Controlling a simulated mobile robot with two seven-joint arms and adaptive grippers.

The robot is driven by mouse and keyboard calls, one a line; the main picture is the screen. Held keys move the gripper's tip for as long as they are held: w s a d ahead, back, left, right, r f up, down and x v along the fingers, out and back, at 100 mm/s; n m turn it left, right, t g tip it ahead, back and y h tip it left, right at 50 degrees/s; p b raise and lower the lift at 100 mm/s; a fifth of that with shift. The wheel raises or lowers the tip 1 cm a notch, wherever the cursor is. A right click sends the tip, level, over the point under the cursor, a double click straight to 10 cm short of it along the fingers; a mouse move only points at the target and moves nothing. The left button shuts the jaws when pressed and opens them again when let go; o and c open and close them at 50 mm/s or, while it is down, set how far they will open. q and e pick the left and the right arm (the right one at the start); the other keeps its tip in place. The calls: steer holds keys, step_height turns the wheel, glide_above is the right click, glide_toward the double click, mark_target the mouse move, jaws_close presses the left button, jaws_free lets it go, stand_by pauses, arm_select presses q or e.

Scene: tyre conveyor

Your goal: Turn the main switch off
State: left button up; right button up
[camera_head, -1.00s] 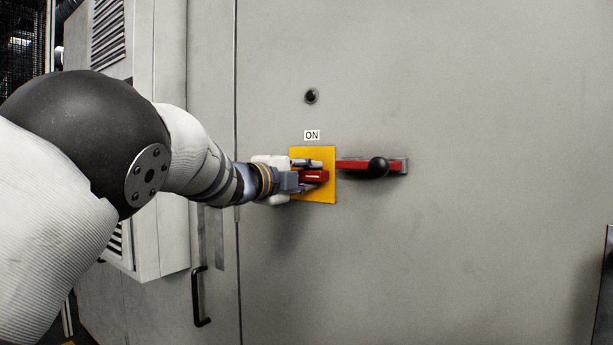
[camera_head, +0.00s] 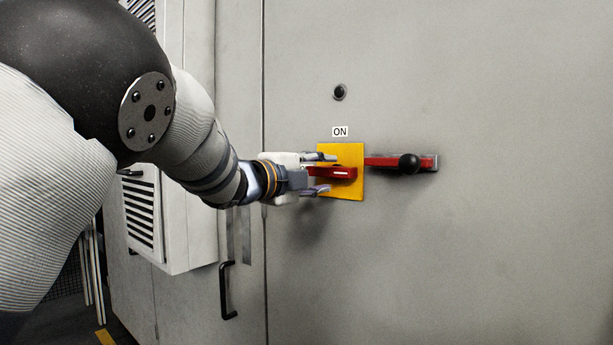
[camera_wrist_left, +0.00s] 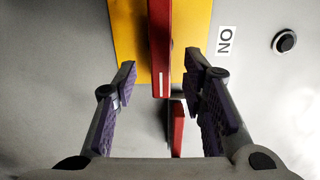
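The main switch is a red handle (camera_head: 335,173) on a square yellow plate (camera_head: 352,189), with a white label reading "ON" (camera_head: 340,132) above it. The handle points out from the plate. My left gripper (camera_head: 328,173) comes in from the left and is open, one finger above the handle and one below. In the left wrist view the red handle (camera_wrist_left: 160,45) stands in the gap between the spread fingers (camera_wrist_left: 160,70), with clear space on both sides. The yellow plate (camera_wrist_left: 130,38) shows behind it. My right gripper is not in view.
A red lever (camera_head: 388,162) with a black knob is mounted right of the plate. A black round button (camera_head: 339,92) sits above the label. A vented box (camera_head: 185,225) and a black door handle (camera_head: 226,292) are at left. The grey cabinet front at right is bare.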

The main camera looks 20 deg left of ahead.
arm_select(q)
steer(key=v, duration=0.7)
step_height(320, 180, down, 27)
steer(key=s+a+n+g+y, duration=0.2)
steer(key=n+g+y, duration=0.15)
steer(key=n, duration=0.55)
steer(key=s+f+n+g+y, duration=0.1)
steer(key=s+f+n+g, duration=0.45)
steer(key=f, duration=0.85)
steer(key=s+f+n+g+y, duration=0.1)
steer(key=s+f+n+g, duration=0.1)
steer(key=s+f, duration=0.7)
steer(key=s+f+n+g, duration=0.2)
steer(key=s+f, duration=0.4)
steer(key=s, duration=0.6)
steer(key=s+d+f+n+g, duration=0.1)
steer(key=s+n+g, duration=0.1)
steer(key=s, duration=0.7)
steer(key=s+d+f+n+g, duration=0.1)
steer(key=s+n+g, duration=0.1)
steer(key=s, duration=0.7)
steer(key=shift+s+f+g+y, duration=0.35)
steer(key=shift+g, duration=0.35)
